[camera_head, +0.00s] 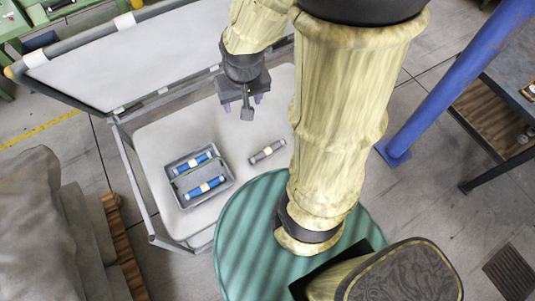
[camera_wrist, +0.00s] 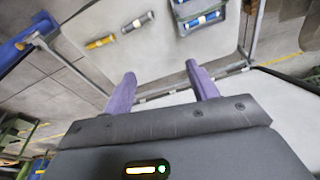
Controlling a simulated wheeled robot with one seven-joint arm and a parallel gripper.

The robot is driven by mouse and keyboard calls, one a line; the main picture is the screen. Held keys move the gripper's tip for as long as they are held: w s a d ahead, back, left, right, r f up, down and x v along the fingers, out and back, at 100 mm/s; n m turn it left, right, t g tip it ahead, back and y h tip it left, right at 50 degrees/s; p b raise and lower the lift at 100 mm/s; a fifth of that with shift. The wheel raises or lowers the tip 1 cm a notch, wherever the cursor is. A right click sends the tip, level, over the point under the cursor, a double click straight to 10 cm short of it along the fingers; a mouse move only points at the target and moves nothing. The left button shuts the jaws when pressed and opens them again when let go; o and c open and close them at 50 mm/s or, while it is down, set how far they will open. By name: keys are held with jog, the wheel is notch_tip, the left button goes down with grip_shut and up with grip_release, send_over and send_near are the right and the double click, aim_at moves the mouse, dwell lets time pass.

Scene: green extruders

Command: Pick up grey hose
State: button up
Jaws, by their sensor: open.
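A short grey hose (camera_head: 257,158) with a pale band around its middle lies on the white table top, right of the tray. It also shows in the wrist view (camera_wrist: 129,28), near the top. My gripper (camera_head: 243,101) is above the far part of the table, beyond the grey hose and apart from it. In the wrist view my gripper (camera_wrist: 161,72) has its two purple fingers spread wide, with nothing between them.
A grey tray (camera_head: 231,181) on the table holds two blue hoses (camera_head: 205,188) with pale bands. A yellow hose-like piece (camera_wrist: 100,43) lies beside the grey hose in the wrist view. A blue post (camera_head: 440,90) stands right of the table. A pale panel rises behind it.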

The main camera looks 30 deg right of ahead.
jog(key=w+d+f+m+g+b, duration=0.1)
jog(key=w+d+f+m+b, duration=0.25)
jog(key=f+b, duration=0.6)
jog(key=w+d+f+m+b, duration=0.2)
jog(key=w+f+m+b, duration=0.15)
jog(key=f+b, duration=0.55)
jog(key=m+g+b, duration=0.1)
jog(key=m+b, duration=0.7)
jog(key=b, duration=0.9)
send_over(267, 149)
notch_tip(267, 149, down, 20)
jog(key=shift+p, duration=0.35)
notch_tip(267, 149, down, 12)
jog(key=b, duration=0.4)
jog(key=shift+f, duration=0.1)
notch_tip(267, 149, down, 5)
jog(key=b, duration=0.2)
jog(key=shift+s+f+b, duration=0.15)
jog(key=shift+b, duration=0.15)
